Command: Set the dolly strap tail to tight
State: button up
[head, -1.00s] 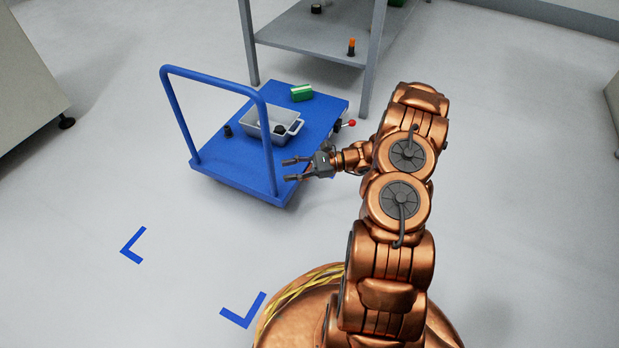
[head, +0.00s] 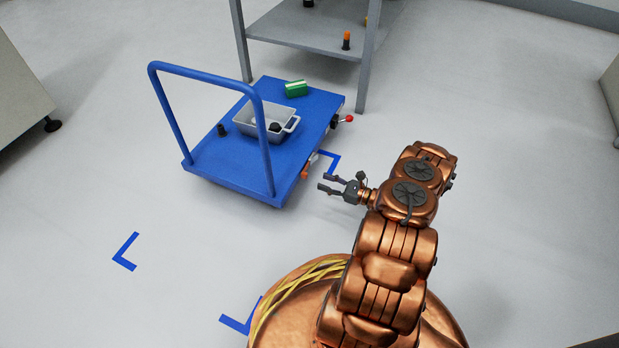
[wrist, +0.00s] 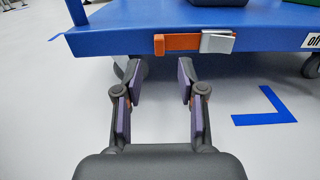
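The blue dolly (head: 227,168) stands on the floor left of my gripper. An orange strap tail (wrist: 180,43) runs along its side edge into a silver buckle (wrist: 217,42) in the wrist view. In the head view the strap tail (head: 305,172) is a small orange spot on the dolly's near right side, with the buckle (head: 314,157) just beyond it. My gripper (head: 322,182) is open and empty, a short way off that side. In the wrist view, the spread fingers of my gripper (wrist: 158,68) point at the dolly edge, apart from the strap.
A grey bin (head: 250,119) and a green box (head: 296,89) lie on the dolly. A red-knobbed lever (head: 347,119) sticks out from its far right side. A grey shelf (head: 310,30) stands behind.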

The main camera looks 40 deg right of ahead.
aim_at(304, 175)
jog(key=b+x, duration=0.2)
jog(key=x, duration=0.4)
jog(key=shift+w+a, duration=0.15)
grip_shut()
dwell(0.6)
